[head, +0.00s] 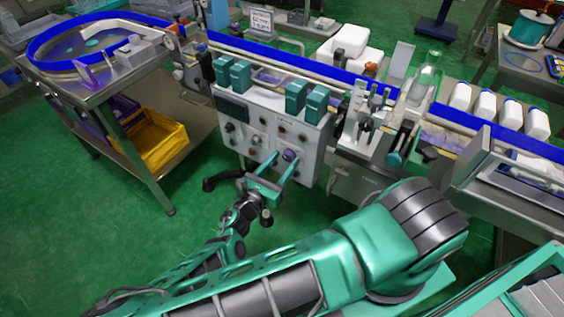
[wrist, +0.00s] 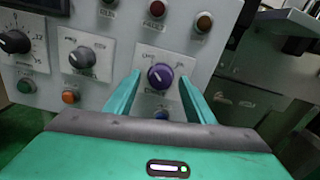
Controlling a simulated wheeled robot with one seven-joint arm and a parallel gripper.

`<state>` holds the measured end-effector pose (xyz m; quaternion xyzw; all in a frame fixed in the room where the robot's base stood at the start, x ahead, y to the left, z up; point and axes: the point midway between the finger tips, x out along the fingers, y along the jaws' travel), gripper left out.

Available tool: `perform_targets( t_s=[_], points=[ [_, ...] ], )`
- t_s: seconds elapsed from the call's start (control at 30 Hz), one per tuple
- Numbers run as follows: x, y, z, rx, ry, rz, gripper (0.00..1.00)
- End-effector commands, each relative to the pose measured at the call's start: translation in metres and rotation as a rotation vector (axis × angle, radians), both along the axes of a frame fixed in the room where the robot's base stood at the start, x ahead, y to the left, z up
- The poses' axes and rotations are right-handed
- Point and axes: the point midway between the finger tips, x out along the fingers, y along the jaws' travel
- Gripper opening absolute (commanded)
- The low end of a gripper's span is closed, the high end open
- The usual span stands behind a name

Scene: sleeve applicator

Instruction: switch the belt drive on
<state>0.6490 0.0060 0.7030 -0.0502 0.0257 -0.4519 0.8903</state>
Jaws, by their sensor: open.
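The grey control panel (head: 243,141) stands at the front of the conveyor line. In the wrist view a dark purple rotary knob (wrist: 160,76) sits on a white plate with small lettering that I cannot read fully; it also shows in the head view (head: 289,155). My gripper (wrist: 160,82) is open, with one teal finger on each side of this knob. I cannot tell whether the fingers touch it. In the head view my gripper (head: 283,160) reaches the lower part of the panel. The conveyor (head: 330,72) with blue rails runs behind the panel.
Left of the purple knob are two black knobs (wrist: 81,58) (wrist: 14,42), a green button (wrist: 26,86) and an orange button (wrist: 70,97). A blue button (wrist: 161,115) sits just below the knob. Dark red (wrist: 157,9) and brown (wrist: 204,22) lamps are above. White bottles (head: 484,106) stand at right.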

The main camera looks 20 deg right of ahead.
Motion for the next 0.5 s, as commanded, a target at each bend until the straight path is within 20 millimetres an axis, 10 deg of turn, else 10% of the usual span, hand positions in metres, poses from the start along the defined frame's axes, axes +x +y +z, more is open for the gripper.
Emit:
perform_targets(
  t_s=[0.17, 0.33, 0.5],
  points=[
    [0.0000, -0.0001, -0.0001, 0.000, 0.000, 0.000, 0.49],
    [0.0001, 0.0000, -0.0001, 0.000, 0.000, 0.000, 0.11],
    [0.0004, -0.0001, -0.0002, 0.002, -0.001, 0.000, 0.08]
  ],
)
